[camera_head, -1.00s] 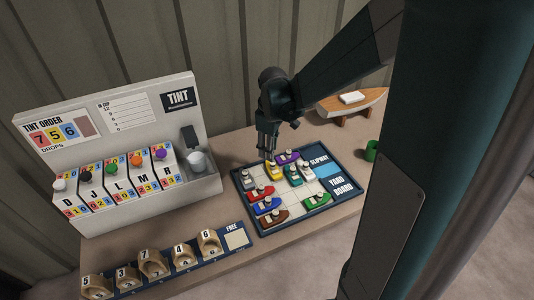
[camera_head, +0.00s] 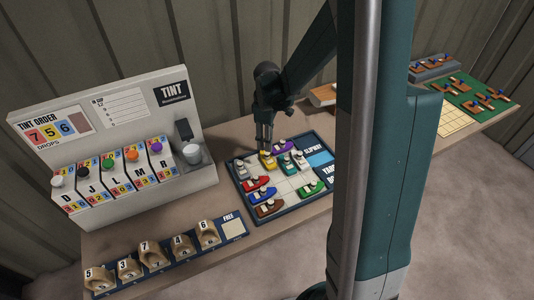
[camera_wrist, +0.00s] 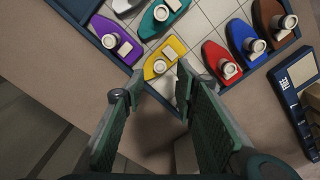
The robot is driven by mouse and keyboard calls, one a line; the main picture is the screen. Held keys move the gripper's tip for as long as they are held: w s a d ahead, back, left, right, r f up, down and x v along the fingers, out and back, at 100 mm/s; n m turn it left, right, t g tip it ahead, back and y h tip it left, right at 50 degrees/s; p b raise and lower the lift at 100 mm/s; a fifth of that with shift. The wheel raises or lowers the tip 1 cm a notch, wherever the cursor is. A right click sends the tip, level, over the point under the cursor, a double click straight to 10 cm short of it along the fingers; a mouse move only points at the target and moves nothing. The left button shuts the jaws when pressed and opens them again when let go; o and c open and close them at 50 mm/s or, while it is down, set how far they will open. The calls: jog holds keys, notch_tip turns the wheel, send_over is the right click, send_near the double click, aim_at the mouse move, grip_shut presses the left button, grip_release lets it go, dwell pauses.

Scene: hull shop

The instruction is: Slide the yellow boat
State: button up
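The yellow boat (camera_head: 267,160) sits near the back edge of the slipway yard board (camera_head: 287,219), between the grey boat (camera_head: 242,170) and the purple boat (camera_head: 283,147). It also shows in the wrist view (camera_wrist: 167,54), with a round pale post on its deck. My gripper (camera_head: 264,143) points down at the board's back edge, just behind the yellow boat. In the wrist view my gripper (camera_wrist: 158,84) has its two fingers apart with nothing held between them. The yellow boat lies just beyond the fingertips; I cannot tell whether they touch it.
Red (camera_head: 258,184), blue (camera_head: 262,194), brown (camera_head: 269,208), green (camera_head: 311,188), teal and white boats share the board. The tint dispenser (camera_head: 120,150) stands left. A numbered block rack (camera_head: 160,262) lies in front. A green board (camera_head: 478,97) is far right.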

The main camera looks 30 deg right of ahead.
aim_at(267, 153)
jog(key=shift+f, duration=0.1)
jog(key=shift+f+b, duration=0.5)
jog(key=shift+f, duration=3.3)
jog(key=shift+c, duration=0.7)
grip_shut()
